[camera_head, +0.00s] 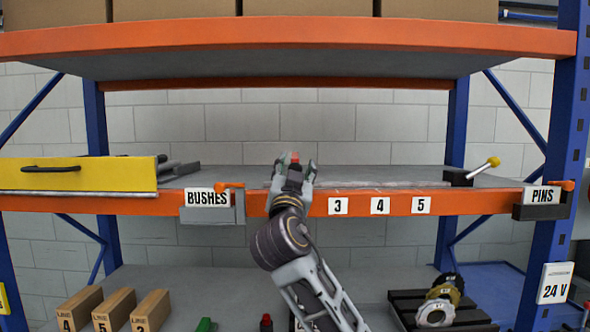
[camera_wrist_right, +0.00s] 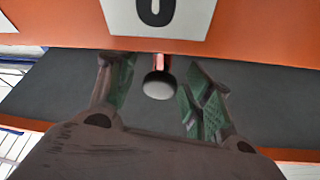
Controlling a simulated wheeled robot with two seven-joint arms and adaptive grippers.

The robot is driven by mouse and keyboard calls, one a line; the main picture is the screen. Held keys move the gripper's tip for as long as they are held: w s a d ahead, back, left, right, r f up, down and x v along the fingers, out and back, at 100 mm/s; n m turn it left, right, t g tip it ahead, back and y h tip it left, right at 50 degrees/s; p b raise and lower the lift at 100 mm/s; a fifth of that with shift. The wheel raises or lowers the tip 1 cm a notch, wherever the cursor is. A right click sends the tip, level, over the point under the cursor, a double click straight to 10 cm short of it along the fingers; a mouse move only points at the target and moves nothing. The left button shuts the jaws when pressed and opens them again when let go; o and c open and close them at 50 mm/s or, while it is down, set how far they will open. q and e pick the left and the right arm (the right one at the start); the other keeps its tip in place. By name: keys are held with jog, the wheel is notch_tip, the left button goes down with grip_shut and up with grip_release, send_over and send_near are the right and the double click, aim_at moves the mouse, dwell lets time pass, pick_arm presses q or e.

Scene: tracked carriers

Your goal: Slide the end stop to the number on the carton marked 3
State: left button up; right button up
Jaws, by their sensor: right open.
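My right gripper (camera_head: 294,170) is at the front edge of the middle shelf, left of the number labels. Its fingers are open, and a small red piece (camera_head: 294,158) shows between them. In the right wrist view, a round grey knob on a reddish stem (camera_wrist_right: 159,85) stands between the open fingers, apart from both. I cannot tell if this is the end stop. White labels 3 (camera_head: 338,206), 4 (camera_head: 380,205) and 5 (camera_head: 421,205) run along the orange edge. Cartons marked 4 (camera_head: 81,308), 5 (camera_head: 114,310) and a third (camera_head: 150,311), its number unclear, lie on the lower shelf. My left gripper is out of view.
A yellow panel with a black handle (camera_head: 78,176) is at the left. Blocks with orange levers stand by the BUSHES (camera_head: 207,198) and PINS (camera_head: 543,195) labels. A yellow-knobbed lever (camera_head: 487,166) is at the right. Ring parts (camera_head: 436,314) sit on the lower shelf.

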grip_shut()
dwell(0.3)
jog(key=shift+d, duration=0.65)
jog(key=d+b, duration=0.1)
jog(key=d, duration=0.7)
jog(key=shift+d+b, duration=0.35)
jog(key=shift+d, duration=0.05)
grip_release()
